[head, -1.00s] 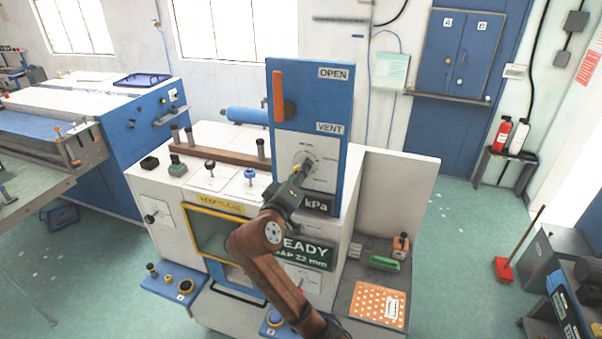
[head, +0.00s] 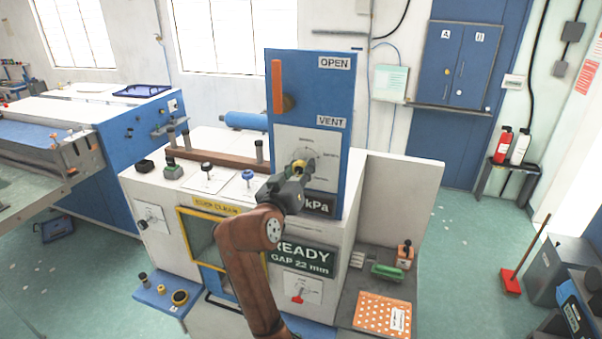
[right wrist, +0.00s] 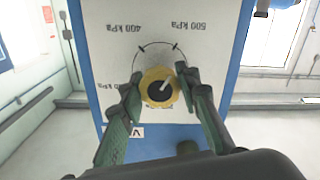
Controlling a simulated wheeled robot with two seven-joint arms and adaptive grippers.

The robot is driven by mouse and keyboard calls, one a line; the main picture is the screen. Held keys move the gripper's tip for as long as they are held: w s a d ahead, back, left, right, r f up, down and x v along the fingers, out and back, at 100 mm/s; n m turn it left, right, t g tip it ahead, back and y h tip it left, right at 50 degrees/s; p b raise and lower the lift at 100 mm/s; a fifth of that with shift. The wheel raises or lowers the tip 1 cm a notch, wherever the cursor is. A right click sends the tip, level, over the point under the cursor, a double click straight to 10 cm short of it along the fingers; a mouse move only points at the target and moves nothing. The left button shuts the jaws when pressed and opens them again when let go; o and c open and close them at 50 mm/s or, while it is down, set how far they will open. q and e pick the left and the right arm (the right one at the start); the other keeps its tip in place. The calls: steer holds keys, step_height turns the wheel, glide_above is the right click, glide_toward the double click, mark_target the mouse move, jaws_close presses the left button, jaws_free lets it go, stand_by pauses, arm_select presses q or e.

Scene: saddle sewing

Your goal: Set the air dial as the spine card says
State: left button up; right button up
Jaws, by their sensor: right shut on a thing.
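The air dial (head: 298,167) is a yellow-rimmed knob on a white scale plate on the blue upright panel. In the right wrist view the dial (right wrist: 160,90) has a black centre and a white pointer slanting up and right. The plate reads 400 kPa at upper left and 500 kPa at upper right, both upside down; a third label is partly hidden. My right gripper (right wrist: 157,88) is shut on the dial, one finger on each side. It also shows in the head view (head: 297,178). I cannot tell which card is the spine card. My left gripper is out of view.
An orange lever (head: 278,88) sits above the dial, near OPEN and VENT labels. A READY, GAP 22 mm display (head: 302,259) is below.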

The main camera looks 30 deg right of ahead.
stand_by(0.3)
steer(key=o, duration=1.2)
steer(key=v, duration=1.2)
